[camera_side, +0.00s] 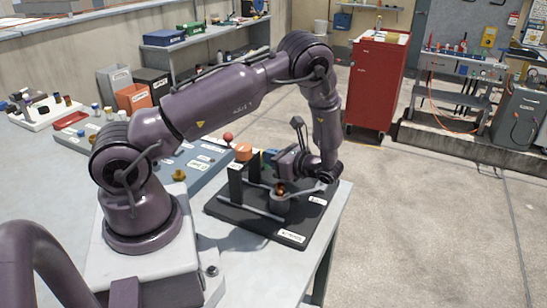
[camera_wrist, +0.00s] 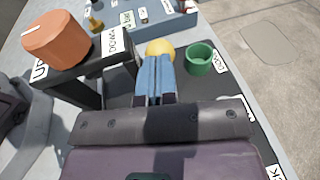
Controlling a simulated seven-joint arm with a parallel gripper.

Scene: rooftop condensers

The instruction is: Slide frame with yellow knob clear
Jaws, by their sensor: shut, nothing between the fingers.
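The yellow knob (camera_wrist: 160,50) shows in the wrist view just beyond my fingertips, partly hidden by them. The frame that carries it is mostly hidden behind my gripper, so I cannot tell its position. My gripper (camera_wrist: 155,68) has its blue fingers together with nothing between them. I cannot tell whether the tips touch the knob. In the side view my gripper (camera_side: 270,155) is low over the black base plate (camera_side: 290,236), beside the dark upright stand.
An orange cylinder (camera_wrist: 58,38) tops the dark stand (camera_wrist: 115,55), close left of my fingers. A green cup (camera_wrist: 200,59) stands close right. A blue-grey board (camera_side: 200,172) with small parts lies behind.

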